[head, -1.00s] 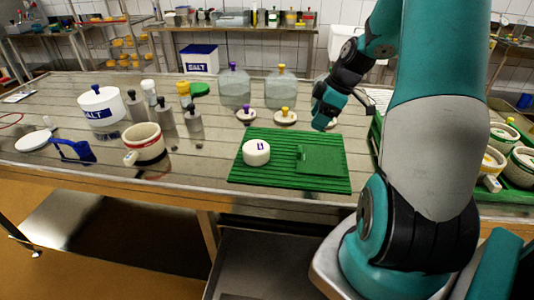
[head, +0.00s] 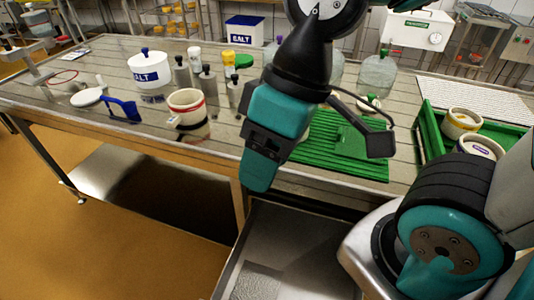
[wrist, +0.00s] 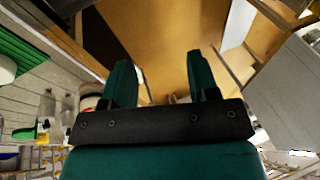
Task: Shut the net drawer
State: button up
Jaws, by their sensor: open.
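The open drawer (head: 270,275), a grey metal tray, sticks out from under the table's front edge at the bottom middle of the head view. Its near end runs out of the picture, and my arm's base hides part of its right side. No net can be made out in it. My gripper (head: 258,180) points down near the table's front edge, above and left of the drawer. In the wrist view my gripper (wrist: 162,75) shows two teal fingers apart with nothing between them.
A green tray (head: 430,130) with moulds stands right. The orange floor (head: 60,250) left of the drawer is clear.

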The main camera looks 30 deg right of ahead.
aim_at(302, 246)
jog(key=z, duration=1.3)
jog(key=k, duration=0.5)
jog(key=u, duration=1.15)
